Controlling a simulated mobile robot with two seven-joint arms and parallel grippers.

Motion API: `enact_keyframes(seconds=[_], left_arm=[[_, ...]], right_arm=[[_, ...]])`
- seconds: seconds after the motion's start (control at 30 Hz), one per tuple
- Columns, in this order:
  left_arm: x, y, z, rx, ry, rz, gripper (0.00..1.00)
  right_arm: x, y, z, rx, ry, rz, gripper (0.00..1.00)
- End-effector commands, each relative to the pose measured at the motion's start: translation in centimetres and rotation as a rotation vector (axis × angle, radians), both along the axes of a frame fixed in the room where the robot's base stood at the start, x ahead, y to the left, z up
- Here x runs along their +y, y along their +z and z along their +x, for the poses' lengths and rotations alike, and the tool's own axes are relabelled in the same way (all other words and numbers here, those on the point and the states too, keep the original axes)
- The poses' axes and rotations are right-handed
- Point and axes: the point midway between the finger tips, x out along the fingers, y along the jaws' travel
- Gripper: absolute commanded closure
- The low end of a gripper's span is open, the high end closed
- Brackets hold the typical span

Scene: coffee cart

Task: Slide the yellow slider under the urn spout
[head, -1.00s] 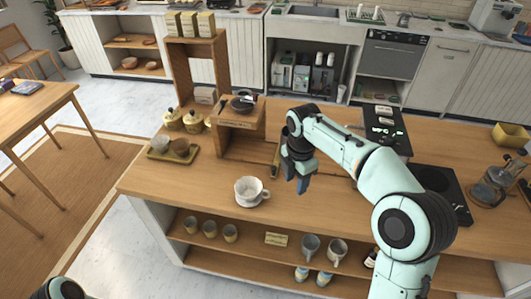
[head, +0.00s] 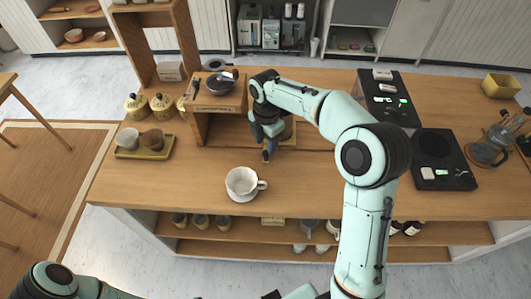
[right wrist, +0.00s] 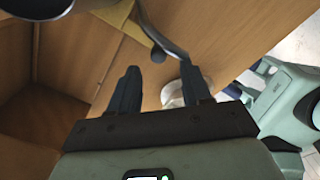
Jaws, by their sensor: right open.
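In the right wrist view the yellow slider (right wrist: 114,14) shows as a flat yellow piece at the top, partly cut off by the frame. A dark round knob (right wrist: 158,53) is close to its end, just beyond my fingertips. My right gripper (right wrist: 160,82) is open, with nothing between its fingers. In the head view my right gripper (head: 267,148) hangs low over the counter, beside the right side of the wooden stand (head: 200,128), and mostly hides the slider. I cannot clearly make out the urn spout.
A white cup (head: 241,183) stands on the counter (head: 330,185) in front of my right gripper. A dark pan (head: 219,85) sits on the stand. Yellow jars (head: 162,106) and a small yellow tray (head: 146,154) are at left. A black scale (head: 447,178) is at right.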

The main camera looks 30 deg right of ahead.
Motion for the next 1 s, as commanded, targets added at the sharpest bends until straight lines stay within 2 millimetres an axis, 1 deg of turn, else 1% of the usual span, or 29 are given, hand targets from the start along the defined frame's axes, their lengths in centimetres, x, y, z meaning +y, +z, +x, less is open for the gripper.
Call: enact_keyframes(seconds=[0.03,0.1,0.2,0.3,0.47,0.73,0.77,0.8,0.87,0.9,1.0], left_arm=[[0.0,-0.4,-0.2,0.002,0.000,0.000,0.57],[0.0,-0.5,-0.4,0.003,0.000,0.000,0.57],[0.0,-0.7,-0.5,0.006,0.000,0.000,0.57],[0.0,-0.8,-0.6,0.006,0.000,0.000,0.57],[0.0,-0.9,-0.6,0.007,0.000,0.000,0.57],[0.0,-0.9,-0.6,0.006,0.000,0.000,0.57],[0.0,-0.9,-0.6,0.007,0.000,0.000,0.57],[0.0,-0.9,-0.6,0.007,0.000,0.000,0.57],[0.0,-0.9,-0.6,0.007,0.000,0.000,0.57],[0.0,-0.9,-0.6,0.007,0.000,0.000,0.57],[0.0,-0.9,-0.6,0.007,0.000,0.000,0.57]], right_arm=[[0.0,-1.3,-0.2,0.005,0.000,0.000,0.52],[0.0,-2.6,-0.1,0.004,-0.001,0.000,0.52],[0.0,-4.1,-0.1,0.002,-0.001,0.001,0.52],[0.0,-5.2,0.0,0.001,-0.001,0.000,0.52],[0.0,-6.0,0.0,0.000,-0.001,0.000,0.52],[0.0,-6.0,0.0,-0.001,-0.001,0.000,0.52],[0.0,-6.0,0.0,-0.001,-0.001,0.000,0.62],[0.0,-6.0,0.0,-0.001,-0.001,0.000,0.75],[0.0,-6.0,0.0,-0.001,-0.001,0.000,0.94],[0.0,-6.0,0.0,-0.001,-0.001,0.000,1.00],[0.0,-6.0,0.0,-0.002,-0.001,0.000,1.00]])
